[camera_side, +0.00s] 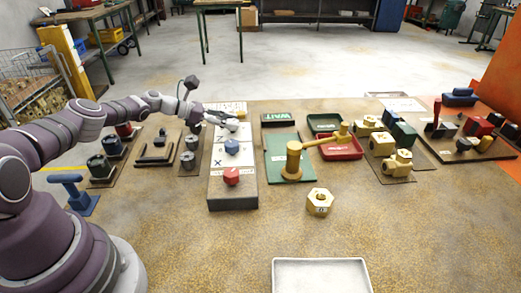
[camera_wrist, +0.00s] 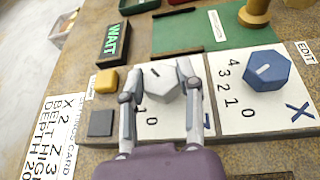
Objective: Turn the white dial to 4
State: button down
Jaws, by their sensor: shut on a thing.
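The white dial (camera_wrist: 164,82) sits on a white panel between the two fingers of my gripper (camera_wrist: 158,72) in the wrist view. The fingers are shut on it, one on each side. A short dark mark shows on its top, pointing toward the upper left. The digits 0 and 1 show below it; its other digits are hidden by the fingers. In the side view the white dial (camera_side: 232,126) is at the far part of the control box (camera_side: 233,203), partly covered by my gripper (camera_side: 228,119).
A blue dial (camera_wrist: 262,64) with digits 0 to 4 stands right of it. A red dial (camera_side: 231,176) is nearer on the box. A yellow button (camera_wrist: 105,81), dark square (camera_wrist: 100,122), WAIT sign (camera_wrist: 114,40) and settings card (camera_wrist: 52,140) are close by. A brass post (camera_side: 293,160) stands right.

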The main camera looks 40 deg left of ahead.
jog(key=shift+d, duration=0.1)
dwell(0.5)
jog(key=c, duration=0.7)
grip_release()
jog(key=v, duration=1.1)
jog(key=shift+a, duration=0.25)
jog(key=shift+s+a+r, duration=0.15)
jog(key=shift+s, duration=0.15)
